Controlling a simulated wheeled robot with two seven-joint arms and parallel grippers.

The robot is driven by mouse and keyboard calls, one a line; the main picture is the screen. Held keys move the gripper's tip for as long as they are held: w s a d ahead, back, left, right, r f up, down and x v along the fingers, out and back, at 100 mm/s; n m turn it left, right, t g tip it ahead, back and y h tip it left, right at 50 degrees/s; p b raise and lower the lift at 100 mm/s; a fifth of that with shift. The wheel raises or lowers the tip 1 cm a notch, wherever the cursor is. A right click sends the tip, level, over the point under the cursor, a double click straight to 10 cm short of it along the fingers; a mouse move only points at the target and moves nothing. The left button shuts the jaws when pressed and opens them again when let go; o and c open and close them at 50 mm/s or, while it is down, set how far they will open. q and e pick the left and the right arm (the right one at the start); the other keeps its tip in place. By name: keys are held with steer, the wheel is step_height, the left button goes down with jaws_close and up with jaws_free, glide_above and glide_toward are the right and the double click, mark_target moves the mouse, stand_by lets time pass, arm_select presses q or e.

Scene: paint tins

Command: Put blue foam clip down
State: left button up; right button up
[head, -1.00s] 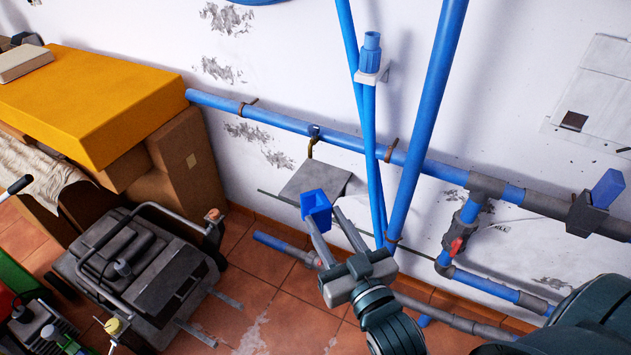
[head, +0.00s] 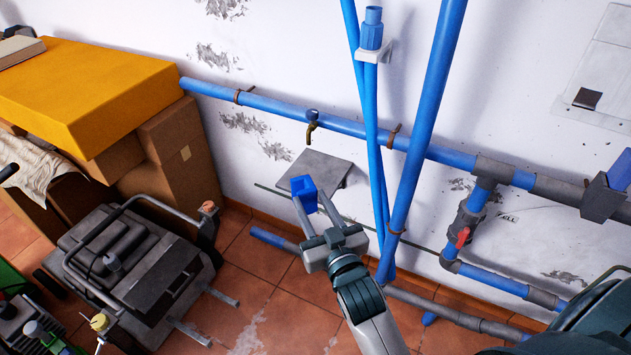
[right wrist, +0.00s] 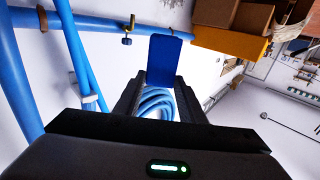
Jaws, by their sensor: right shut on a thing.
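The blue foam clip (head: 305,189) is between the fingertips of my right gripper (head: 310,200), which is shut on it. In the head view the clip overlaps the grey shelf plate (head: 334,168) on the wall; I cannot tell whether they touch. In the right wrist view the clip (right wrist: 164,60) stands out beyond the dark fingers (right wrist: 160,88) as a flat blue piece. My left gripper does not show.
A brass tap (head: 311,128) sits above the plate on a blue horizontal pipe (head: 262,113). Slanting blue pipes (head: 420,120) stand just right of the gripper. A dark machine (head: 140,265) and a yellow box (head: 85,95) are at left. Tiled floor lies below.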

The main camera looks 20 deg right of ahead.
mark_target(305, 204)
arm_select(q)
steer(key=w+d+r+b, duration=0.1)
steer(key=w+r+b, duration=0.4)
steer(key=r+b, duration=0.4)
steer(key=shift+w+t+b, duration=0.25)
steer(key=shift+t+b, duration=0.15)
arm_select(e)
steer(key=w+d+f+m, duration=0.1)
steer(key=w+d+f, duration=0.1)
steer(key=w+f, duration=1)
steer(key=w, duration=0.3)
steer(key=shift+f+h, duration=0.4)
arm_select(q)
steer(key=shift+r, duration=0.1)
arm_select(e)
steer(key=shift+d, duration=0.1)
